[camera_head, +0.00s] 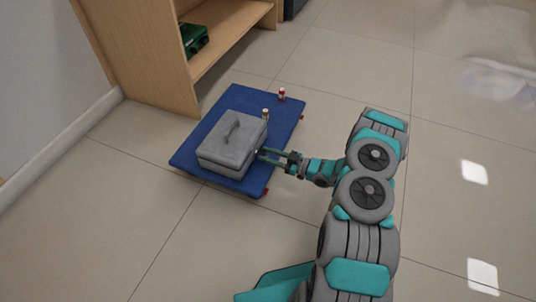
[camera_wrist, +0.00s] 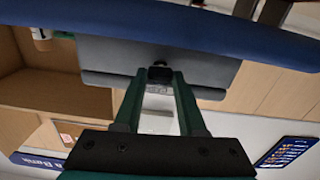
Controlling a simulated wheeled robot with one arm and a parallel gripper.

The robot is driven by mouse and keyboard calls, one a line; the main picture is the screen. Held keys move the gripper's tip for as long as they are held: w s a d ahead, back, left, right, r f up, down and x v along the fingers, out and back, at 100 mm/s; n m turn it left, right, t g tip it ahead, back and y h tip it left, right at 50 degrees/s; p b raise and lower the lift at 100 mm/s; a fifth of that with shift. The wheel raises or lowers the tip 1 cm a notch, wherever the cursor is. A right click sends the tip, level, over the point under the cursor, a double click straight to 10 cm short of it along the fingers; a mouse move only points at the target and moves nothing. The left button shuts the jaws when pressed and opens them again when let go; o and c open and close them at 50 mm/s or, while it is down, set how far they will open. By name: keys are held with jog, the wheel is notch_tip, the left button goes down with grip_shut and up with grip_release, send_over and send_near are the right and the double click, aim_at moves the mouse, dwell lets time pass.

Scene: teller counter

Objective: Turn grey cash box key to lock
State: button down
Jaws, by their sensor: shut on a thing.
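The grey cash box (camera_head: 222,152) sits closed, with its lid down and handle on top, on a blue platform (camera_head: 240,97). In the wrist view, which looks upside down, the box front (camera_wrist: 105,57) hangs below the blue platform (camera_wrist: 80,18). My gripper (camera_head: 261,155) reaches the box's right side. In the wrist view my gripper (camera_wrist: 159,76) is shut on the small dark key (camera_wrist: 160,72) at the box face. The fingertips partly hide the key, and its turn angle cannot be told.
Two small red-and-white cylinders (camera_head: 282,94) (camera_head: 265,113) stand on the platform beyond the box. A wooden shelf (camera_head: 225,45) holding a green object (camera_head: 194,38) stands behind. The tiled floor to the right is clear.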

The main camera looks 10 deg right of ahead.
jog(key=n+p, duration=0.1)
jog(key=n, duration=0.3)
jog(key=shift+s+p, duration=0.15)
jog(key=shift+p, duration=0.2)
jog(key=n, duration=0.4)
jog(key=shift+a+f+n+p, duration=0.1)
jog(key=shift+n+p, duration=0.2)
jog(key=n+b, duration=0.1)
jog(key=n, duration=0.3)
jog(key=shift+f, duration=0.15)
jog(key=shift+n+b, duration=1.3)
jog(key=shift+n, duration=1.1)
jog(key=shift+c, duration=2.4)
grip_release()
